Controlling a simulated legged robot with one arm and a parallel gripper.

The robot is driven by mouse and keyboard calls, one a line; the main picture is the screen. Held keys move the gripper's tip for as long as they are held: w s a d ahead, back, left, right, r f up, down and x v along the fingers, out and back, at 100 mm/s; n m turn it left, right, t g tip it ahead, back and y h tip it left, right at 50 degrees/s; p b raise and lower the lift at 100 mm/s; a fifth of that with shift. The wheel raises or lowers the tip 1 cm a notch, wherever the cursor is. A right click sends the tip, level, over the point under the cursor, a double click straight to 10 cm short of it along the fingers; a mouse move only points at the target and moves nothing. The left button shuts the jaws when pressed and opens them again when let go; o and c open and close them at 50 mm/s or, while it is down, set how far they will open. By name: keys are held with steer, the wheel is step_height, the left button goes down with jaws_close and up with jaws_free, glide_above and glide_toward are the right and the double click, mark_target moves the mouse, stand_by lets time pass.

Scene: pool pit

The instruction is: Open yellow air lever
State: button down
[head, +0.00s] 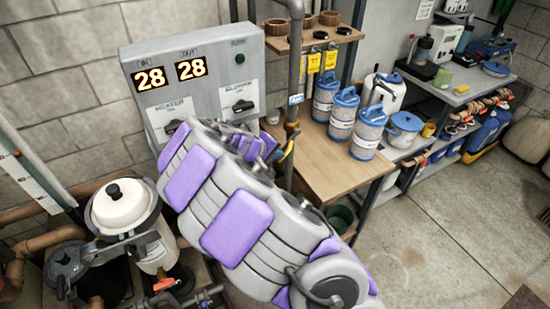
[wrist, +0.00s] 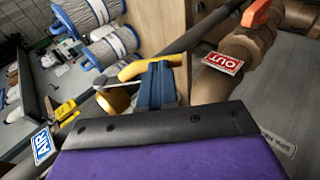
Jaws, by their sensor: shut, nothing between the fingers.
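The yellow air lever (head: 287,150) shows in the head view on the grey vertical pipe, below a blue AIR tag (head: 296,99), partly hidden by my arm. In the wrist view the yellow lever (wrist: 138,69) sits above a brass valve body (wrist: 115,100). The AIR tag (wrist: 42,147) is at lower left there. My gripper (wrist: 156,82) is shut and empty, its blue-grey fingers overlapping the lever in the picture. I cannot tell whether they touch it. In the head view my fingers are mostly hidden behind my arm.
A grey control box (head: 195,85) reading 28 and 28 stands behind my arm. A wooden bench (head: 340,165) with filter cartridges is to the right. A red OUT tag (wrist: 222,63) and an orange handle (wrist: 262,14) are close by. Floor at right is clear.

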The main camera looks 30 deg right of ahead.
steer(key=shift+d+f+h+b, duration=0.25)
steer(key=shift+f+h+b, duration=0.5)
steer(key=shift+h, duration=0.05)
steer(key=shift+d+f+b, duration=0.9)
steer(key=shift+f+b, duration=0.05)
steer(key=shift+s+b+x, duration=0.15)
steer(key=shift+b+x, duration=0.15)
steer(key=shift+x, duration=0.55)
steer(key=shift+s+b+x, duration=0.1)
steer(key=shift+b+x, duration=0.15)
steer(key=shift+x, duration=0.6)
steer(key=shift+d, duration=0.1)
steer(key=s+a+p, duration=0.1)
steer(key=s+a, duration=0.2)
steer(key=a, duration=0.9)
steer(key=shift+a, duration=0.3)
